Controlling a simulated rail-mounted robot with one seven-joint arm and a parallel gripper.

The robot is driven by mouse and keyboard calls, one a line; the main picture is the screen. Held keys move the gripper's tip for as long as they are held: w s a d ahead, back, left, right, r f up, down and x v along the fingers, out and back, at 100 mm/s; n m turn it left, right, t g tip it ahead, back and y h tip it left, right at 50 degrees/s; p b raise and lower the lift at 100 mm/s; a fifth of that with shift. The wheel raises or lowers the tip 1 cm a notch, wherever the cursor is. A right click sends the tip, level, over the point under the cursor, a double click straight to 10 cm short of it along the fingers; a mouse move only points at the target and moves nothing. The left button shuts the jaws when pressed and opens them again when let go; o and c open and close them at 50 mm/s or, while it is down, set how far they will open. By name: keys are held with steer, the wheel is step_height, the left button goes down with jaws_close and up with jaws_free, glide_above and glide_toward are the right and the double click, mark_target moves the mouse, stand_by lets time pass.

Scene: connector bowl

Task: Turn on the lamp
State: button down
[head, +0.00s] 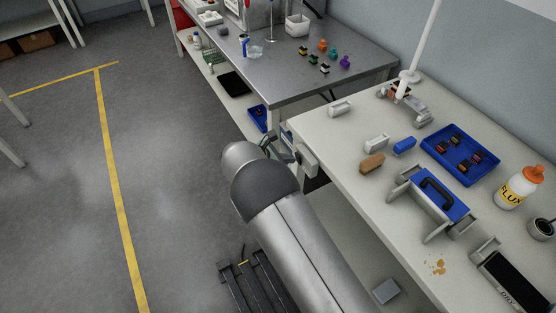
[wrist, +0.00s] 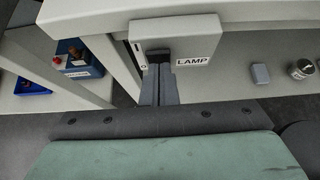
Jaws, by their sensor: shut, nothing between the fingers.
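The lamp's switch box, a pale box labelled LAMP (wrist: 190,32), is mounted on the edge of the white workbench in the wrist view. It also shows at the bench corner in the head view, partly behind my arm. A dark rocker or recess sits at its lower part, partly covered by my fingers. My gripper (wrist: 158,68) is shut and empty, with its fingertips at this dark part. I cannot tell whether they touch it. In the head view my gripper (head: 283,146) is beside the box. A white lamp pole (head: 428,38) rises from the bench; its head is out of view.
On the white bench (head: 345,150) are a blue tray (head: 433,154), a blue-topped fixture (head: 440,194), a flux bottle (head: 519,187) and small connectors. A grey metal table (head: 290,82) stands behind it. A blue box (wrist: 78,58) is on the shelf at left. Open floor lies left.

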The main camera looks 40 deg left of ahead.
steer(key=shift+w+d, duration=0.1)
steer(key=shift+w, duration=0.1)
steer(key=shift+w+d+r+g+y, duration=0.3)
steer(key=shift+w+r+g, duration=0.15)
steer(key=shift+w+g, duration=0.2)
steer(key=shift+s+a+f, duration=0.15)
steer(key=shift+s+f, duration=0.05)
steer(key=shift+s, duration=0.05)
steer(key=shift+r, duration=0.1)
steer(key=shift+r+p, duration=0.4)
steer(key=shift+r, duration=0.3)
